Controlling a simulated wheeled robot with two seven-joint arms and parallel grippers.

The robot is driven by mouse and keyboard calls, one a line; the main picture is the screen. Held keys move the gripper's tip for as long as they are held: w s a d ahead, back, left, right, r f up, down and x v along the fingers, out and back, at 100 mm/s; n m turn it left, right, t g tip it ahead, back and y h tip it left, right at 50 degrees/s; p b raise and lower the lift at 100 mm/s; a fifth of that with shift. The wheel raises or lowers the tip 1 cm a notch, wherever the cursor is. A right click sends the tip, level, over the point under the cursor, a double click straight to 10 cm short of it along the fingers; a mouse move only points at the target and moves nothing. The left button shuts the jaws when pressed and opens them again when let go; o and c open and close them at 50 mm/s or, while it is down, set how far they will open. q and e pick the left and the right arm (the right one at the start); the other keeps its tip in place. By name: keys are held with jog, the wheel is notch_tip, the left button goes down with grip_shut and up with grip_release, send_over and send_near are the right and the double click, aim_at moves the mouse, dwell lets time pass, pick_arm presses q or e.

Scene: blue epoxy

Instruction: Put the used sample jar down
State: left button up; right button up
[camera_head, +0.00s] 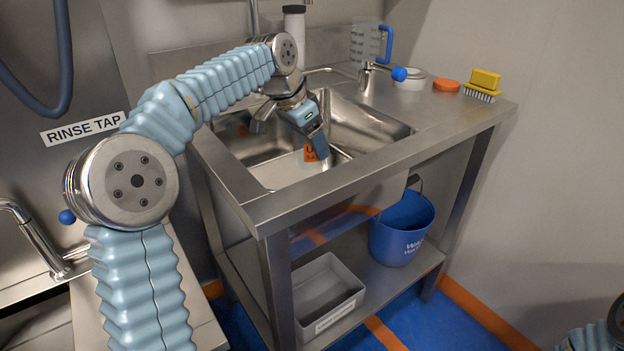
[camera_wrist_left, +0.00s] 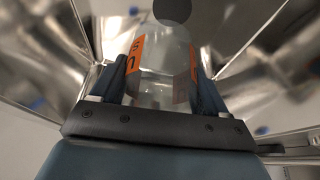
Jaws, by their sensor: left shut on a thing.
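The used sample jar (camera_wrist_left: 160,65) is clear with orange labels and sits between the fingers of my left gripper (camera_wrist_left: 162,85) in the left wrist view. In the head view my left gripper (camera_head: 316,140) reaches down into the steel sink basin (camera_head: 375,128), shut on the jar. Only an orange label of the jar (camera_head: 311,154) shows clearly there, beside the fingers. I cannot tell whether the jar touches the basin floor. My right gripper is not in view; only a bit of my right arm shows at the lower right corner.
A tap with a blue knob (camera_head: 398,74), a measuring jug (camera_head: 366,45), a white tub (camera_head: 410,80), an orange lid (camera_head: 446,86) and a yellow brush (camera_head: 484,82) stand behind and right of the basin. A grey bin (camera_head: 328,296) and blue bucket (camera_head: 402,232) are on the lower shelf.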

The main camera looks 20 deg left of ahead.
aim_at(297, 144)
pick_arm(q)
notch_tip(297, 144, down, 8)
jog(key=shift+r+b, duration=0.1)
jog(key=shift+b, duration=0.3)
jog(key=o, duration=1.1)
jog(key=p+v, duration=0.1)
jog(key=v, duration=1.1)
jog(key=shift+w, duration=0.1)
